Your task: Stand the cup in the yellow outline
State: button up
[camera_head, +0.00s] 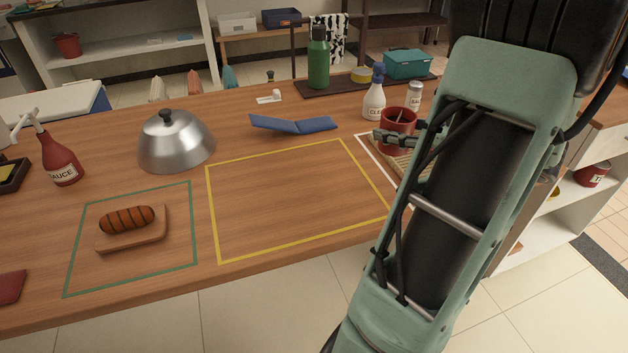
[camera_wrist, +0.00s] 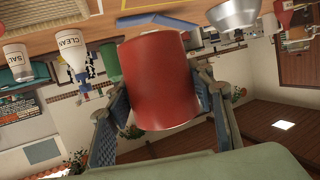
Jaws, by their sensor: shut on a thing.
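The red cup (camera_head: 399,116) is at the right of the table in the head view, beside the white outline (camera_head: 372,157). My gripper (camera_head: 402,138) is shut on it, one finger showing across its side. In the wrist view the cup (camera_wrist: 160,82) fills the middle between the two fingers (camera_wrist: 165,115). Whether its base touches the board below is hidden. The yellow outline (camera_head: 212,215) lies on the table left of the cup, and its inside is bare wood.
A blue folded item (camera_head: 292,125) lies just behind the yellow outline. A metal dome (camera_head: 176,145) and a green outline with a sausage (camera_head: 127,219) on a board are to the left. A spray bottle (camera_head: 374,97) and shaker (camera_head: 414,97) stand close behind the cup.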

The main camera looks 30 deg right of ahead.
jog(key=shift+w+a+f+b, duration=1.15)
jog(key=shift+w+f, duration=0.5)
jog(key=shift+f, duration=0.4)
jog(key=shift+w+a+f+b, duration=0.9)
jog(key=shift+w+a+f, duration=0.6)
jog(key=shift+f, duration=0.5)
jog(key=shift+w+a+f+b, duration=1.1)
jog(key=shift+w+f, duration=0.65)
jog(key=shift+f, duration=0.3)
jog(key=shift+f, duration=0.15)
jog(key=o, duration=1.4)
